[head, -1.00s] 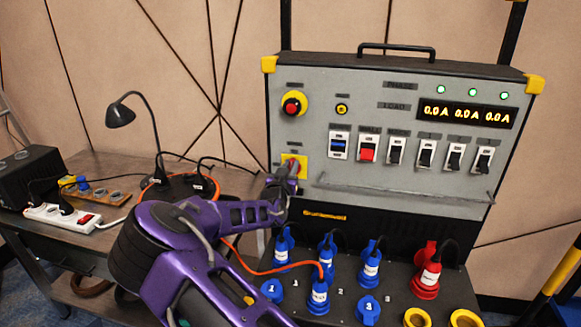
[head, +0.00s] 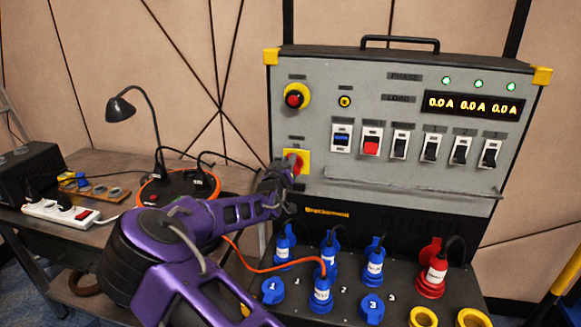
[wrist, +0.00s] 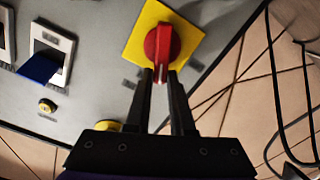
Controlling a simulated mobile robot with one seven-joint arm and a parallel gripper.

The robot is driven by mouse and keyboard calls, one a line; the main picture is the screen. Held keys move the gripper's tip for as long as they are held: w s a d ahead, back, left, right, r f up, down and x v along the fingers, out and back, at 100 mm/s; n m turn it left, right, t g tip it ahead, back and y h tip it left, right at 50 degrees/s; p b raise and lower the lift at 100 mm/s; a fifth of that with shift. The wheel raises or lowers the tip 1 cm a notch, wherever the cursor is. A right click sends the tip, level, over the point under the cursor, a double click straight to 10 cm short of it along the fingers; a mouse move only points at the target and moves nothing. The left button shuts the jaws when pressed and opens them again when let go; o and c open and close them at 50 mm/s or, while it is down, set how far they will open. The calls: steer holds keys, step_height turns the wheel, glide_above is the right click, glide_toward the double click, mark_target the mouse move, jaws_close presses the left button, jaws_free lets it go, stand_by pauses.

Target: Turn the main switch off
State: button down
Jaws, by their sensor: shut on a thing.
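The main switch is a red rotary handle (wrist: 162,48) on a yellow square plate (wrist: 188,32). In the head view the plate (head: 304,156) sits at the lower left of the grey panel, with the handle mostly hidden by my arm. In the wrist view my gripper (wrist: 161,77) is shut on the lower end of the red handle, one black finger on each side. The handle points roughly toward my gripper, lengthwise between the fingers.
A red and yellow emergency button (head: 293,100) is above the switch. A row of rocker breakers (head: 400,145) is to its right, above a grey rail (head: 400,187). Blue plugs (head: 321,290) and an orange cable stand below. A lamp (head: 121,110) is on the left table.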

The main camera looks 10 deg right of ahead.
steer(key=shift+w+a+f+n+b, duration=0.2)
steer(key=shift+f+n+b, duration=0.5)
steer(key=shift+n, duration=1.45)
steer(key=shift+w+a+f+n+b, duration=0.1)
steer(key=shift+a+f+n+b, duration=0.25)
steer(key=shift+n+b, duration=1.25)
steer(key=shift+w+a+f+n+b, duration=0.1)
steer(key=shift+a+f+n+b, duration=0.3)
steer(key=shift+n, duration=2.25)
steer(key=shift+s+d+f, duration=0.1)
steer(key=shift+d, duration=0.05)
steer(key=c, duration=0.8)
jaws_free()
steer(key=shift+s, duration=0.1)
steer(key=p+v, duration=0.1)
steer(key=v, duration=1.6)
steer(key=shift+s, duration=0.1)
steer(key=shift+a, duration=0.25)
